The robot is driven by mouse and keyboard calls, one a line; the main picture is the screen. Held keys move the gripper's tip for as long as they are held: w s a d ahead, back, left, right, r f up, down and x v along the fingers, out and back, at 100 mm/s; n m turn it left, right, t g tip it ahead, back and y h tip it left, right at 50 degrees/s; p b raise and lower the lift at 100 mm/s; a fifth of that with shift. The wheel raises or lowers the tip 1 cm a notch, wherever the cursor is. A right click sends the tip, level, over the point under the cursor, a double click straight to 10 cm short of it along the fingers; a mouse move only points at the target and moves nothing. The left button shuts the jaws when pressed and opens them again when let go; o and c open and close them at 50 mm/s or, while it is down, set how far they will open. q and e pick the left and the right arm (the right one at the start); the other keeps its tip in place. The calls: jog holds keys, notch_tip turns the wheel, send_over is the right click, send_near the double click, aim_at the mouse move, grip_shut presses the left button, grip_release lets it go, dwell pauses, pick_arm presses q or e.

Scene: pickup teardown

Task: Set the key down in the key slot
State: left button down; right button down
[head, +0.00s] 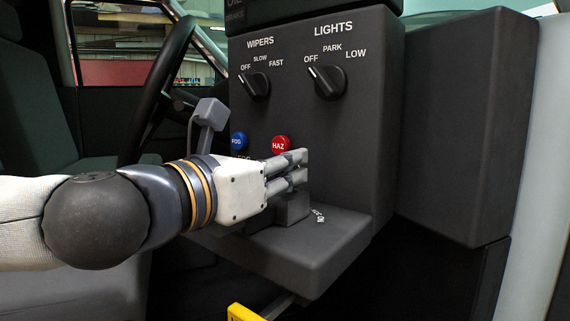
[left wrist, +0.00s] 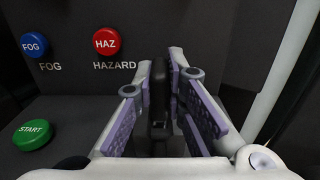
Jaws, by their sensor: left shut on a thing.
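My left gripper (head: 303,168) reaches in from the left, just above the grey shelf at the foot of the dashboard panel. In the left wrist view my left gripper (left wrist: 160,95) is shut on a narrow black key (left wrist: 158,78), held upright between the purple pads. The head view does not show the key clearly, as the fingers cover it. A dark block (head: 292,208) on the shelf, beside small white lettering, may be the key slot; the fingers are just above it and hide its top. I cannot tell whether the key touches it. My right gripper is not in view.
The grey shelf (head: 310,255) juts from the panel. A red HAZ button (head: 281,145) and blue FOG button (head: 239,141) are close behind the gripper. WIPERS (head: 254,85) and LIGHTS (head: 327,83) knobs are above. A grey lever (head: 208,115) stands left; a yellow part (head: 243,313) is below.

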pick_arm(q)
jog(key=c, duration=1.6)
grip_release()
jog(key=shift+o, duration=0.2)
jog(key=shift+a, duration=0.1)
jog(key=v, duration=0.7)
jog(key=shift+s+a, duration=0.1)
jog(key=shift+s, duration=0.1)
